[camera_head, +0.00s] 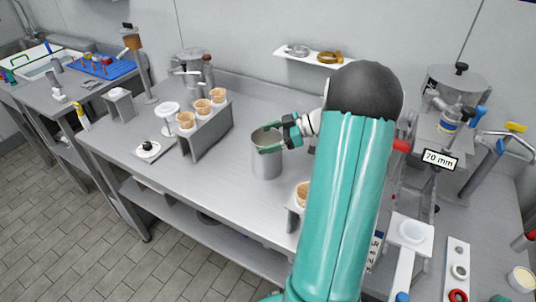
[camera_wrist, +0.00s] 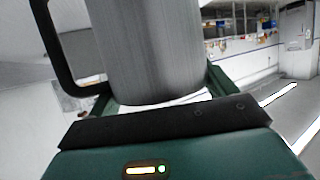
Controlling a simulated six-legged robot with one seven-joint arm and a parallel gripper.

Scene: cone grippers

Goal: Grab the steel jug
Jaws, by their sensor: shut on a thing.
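The steel jug (camera_head: 267,160) is a grey metal cylinder near the middle of the steel table in the head view. It looks upright; I cannot tell whether its base touches the table. My gripper (camera_head: 272,139), with dark green fingers, is at the jug's upper part and shut on it. In the wrist view the jug's brushed wall (camera_wrist: 147,55) fills the upper middle, between the fingers of my gripper (camera_wrist: 155,95). A black handle shows at the jug's left there. My teal arm hides part of the table to the right of the jug.
A steel stand (camera_head: 208,133) with several wafer cones is left of the jug. Another cone (camera_head: 302,192) stands close to its lower right, beside my arm. A wall shelf (camera_head: 312,58) holds rings behind.

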